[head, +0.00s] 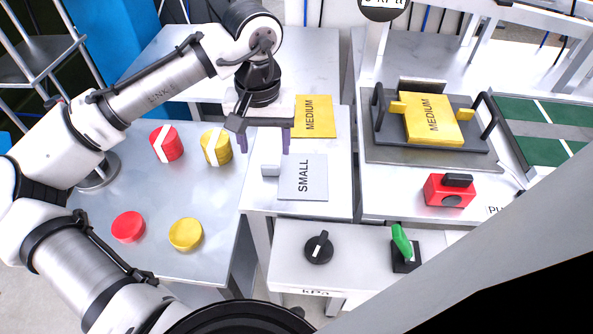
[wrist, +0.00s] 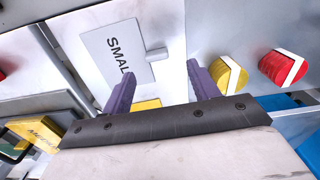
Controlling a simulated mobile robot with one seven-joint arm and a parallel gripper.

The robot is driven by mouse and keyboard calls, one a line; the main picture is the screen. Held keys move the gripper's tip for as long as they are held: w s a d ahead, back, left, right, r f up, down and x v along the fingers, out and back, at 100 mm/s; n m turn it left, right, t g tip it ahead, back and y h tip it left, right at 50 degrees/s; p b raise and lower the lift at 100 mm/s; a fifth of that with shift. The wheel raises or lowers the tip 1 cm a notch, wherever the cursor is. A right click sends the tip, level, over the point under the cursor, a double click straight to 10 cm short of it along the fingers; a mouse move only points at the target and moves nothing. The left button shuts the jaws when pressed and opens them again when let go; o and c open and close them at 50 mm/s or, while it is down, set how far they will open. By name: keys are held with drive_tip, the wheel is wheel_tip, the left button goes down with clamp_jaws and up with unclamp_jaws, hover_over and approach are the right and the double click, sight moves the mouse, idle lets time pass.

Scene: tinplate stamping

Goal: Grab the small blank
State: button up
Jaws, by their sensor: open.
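The small blank (head: 310,165) is a grey plate lettered SMALL, lying flat on the white table with a pale grip block (head: 270,170) at its left edge. In the wrist view the small blank (wrist: 100,60) lies beyond the fingertips, and its grip block (wrist: 157,54) shows just past the gap between them. My gripper (head: 264,148) is open and empty, with purple fingers pointing down, above and behind the grip block. The fingers also show in the wrist view (wrist: 160,70), apart from the block.
A yellow MEDIUM blank (head: 316,110) lies behind the small one. Another yellow MEDIUM blank (head: 432,125) sits in the dark fixture (head: 385,150) at right. Red and yellow round pieces stand on the left table (head: 190,195). A black knob (head: 319,248) and green-handled switch (head: 402,240) are in front.

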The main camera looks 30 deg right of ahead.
sight(295, 171)
drive_tip(key=shift+d+f+p, duration=0.15)
drive_tip(key=shift+f+p, duration=0.05)
drive_tip(key=shift+f, duration=1.45)
drive_tip(key=shift+d+f+p, duration=0.15)
drive_tip(key=shift+f+p, duration=0.05)
drive_tip(key=shift+f, duration=1.4)
drive_tip(key=c, duration=1.1)
drive_tip(key=shift+o, duration=0.2)
drive_tip(key=shift+r, duration=0.15)
